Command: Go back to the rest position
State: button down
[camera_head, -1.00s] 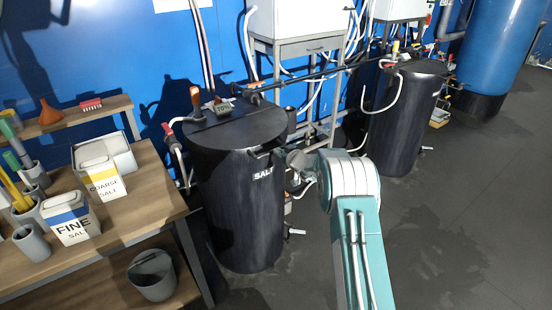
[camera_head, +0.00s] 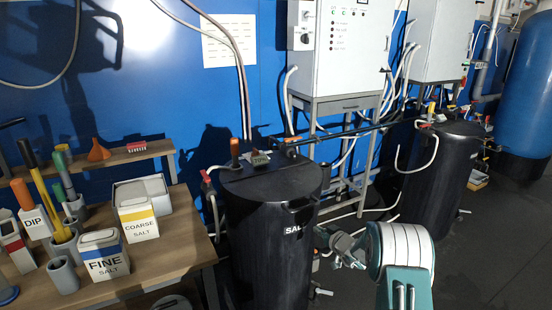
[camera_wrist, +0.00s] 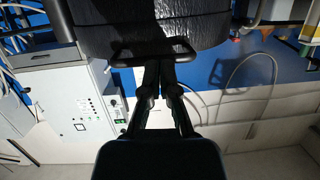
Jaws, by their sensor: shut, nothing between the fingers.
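My gripper (camera_wrist: 158,68) is shut and empty in the wrist view, its two dark fingers together at the tips. The tips appear in front of a dark loop handle on the black salt tank (camera_wrist: 190,30); I cannot tell if they touch it. In the head view the black salt tank (camera_head: 270,250) stands upright with its lid shut. My gripper (camera_head: 340,245) shows small and grey just right of that tank, partly hidden by my own arm.
A wooden bench (camera_head: 175,232) at left holds the fine salt box (camera_head: 104,258), the coarse salt box (camera_head: 137,222) and tool cups. White cabinets (camera_head: 352,50) stand behind. A second black tank (camera_head: 440,175) and a blue tank (camera_head: 525,90) stand at right. Dark floor (camera_head: 490,260) is open at lower right.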

jog(key=s+a+r+g+y, duration=0.1)
jog(key=s+a+r+g, duration=0.1)
jog(key=s+a+r, duration=0.35)
jog(key=s+a+r+n+g, duration=0.1)
jog(key=s+a+r+g, duration=0.2)
jog(key=s+r, duration=0.6)
jog(key=s+a+r+g+y, duration=0.1)
jog(key=s+a+r+g, duration=0.1)
jog(key=s+a+r, duration=0.35)
jog(key=s+d+r+m+h, duration=0.1)
jog(key=s+d+m+h, duration=0.2)
jog(key=s, duration=1.1)
jog(key=s+d+r+m+h, duration=0.1)
jog(key=s+d+h, duration=0.4)
jog(key=s, duration=1)
jog(key=shift+s+d+r+m+g+h, duration=0.2)
jog(key=shift+d+r+m+g+h, duration=0.15)
jog(key=shift+m, duration=0.55)
jog(key=shift+a, duration=0.15)
